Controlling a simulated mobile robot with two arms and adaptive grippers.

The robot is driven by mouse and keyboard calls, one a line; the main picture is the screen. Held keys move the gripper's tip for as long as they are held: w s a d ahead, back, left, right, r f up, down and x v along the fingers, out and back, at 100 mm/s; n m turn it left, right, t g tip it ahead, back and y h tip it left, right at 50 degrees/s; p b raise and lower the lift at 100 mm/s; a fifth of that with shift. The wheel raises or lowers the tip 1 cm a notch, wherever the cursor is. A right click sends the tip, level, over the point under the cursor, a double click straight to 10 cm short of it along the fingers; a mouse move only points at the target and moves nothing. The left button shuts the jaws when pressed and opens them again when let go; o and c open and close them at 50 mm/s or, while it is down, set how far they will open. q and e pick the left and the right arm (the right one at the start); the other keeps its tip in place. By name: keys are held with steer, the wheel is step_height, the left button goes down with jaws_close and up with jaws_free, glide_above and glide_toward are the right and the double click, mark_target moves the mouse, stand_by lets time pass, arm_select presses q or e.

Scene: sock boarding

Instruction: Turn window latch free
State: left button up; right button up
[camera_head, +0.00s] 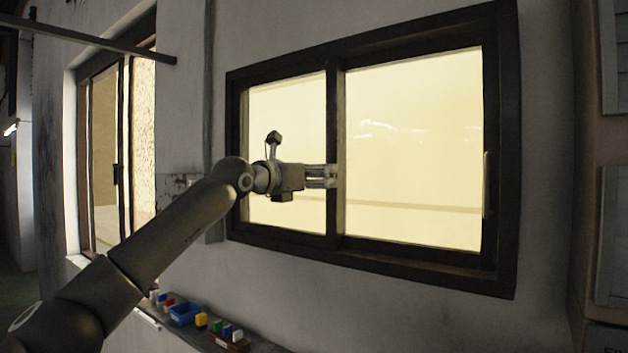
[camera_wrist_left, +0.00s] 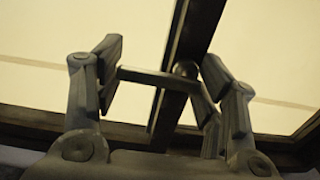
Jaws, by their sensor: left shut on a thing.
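The window (camera_head: 412,150) has a dark frame with two bright panes and a dark upright bar (camera_head: 333,110) between them. My left gripper (camera_head: 331,176) reaches from the left across the left pane to this bar. In the left wrist view, my left gripper (camera_wrist_left: 162,74) has one finger on each side of the latch (camera_wrist_left: 146,76). The latch is a thin dark lever lying roughly crosswise in that view, with a rounded pivot at the bar. The gripper is shut on the latch. In the head view the gripper hides most of the latch. My right gripper is not in view.
A ledge (camera_head: 225,342) below the window holds a blue bin (camera_head: 184,313) and several small coloured items. A second window (camera_head: 122,150) stands at the left. A pale upright handle (camera_head: 487,185) is on the window's right edge. A dark rail (camera_head: 95,42) crosses the upper left.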

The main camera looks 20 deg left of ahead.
arm_select(q)
steer(key=o, duration=1)
steer(key=shift+s+a, duration=0.1)
steer(key=v, duration=1.2)
steer(key=shift+r, duration=0.1)
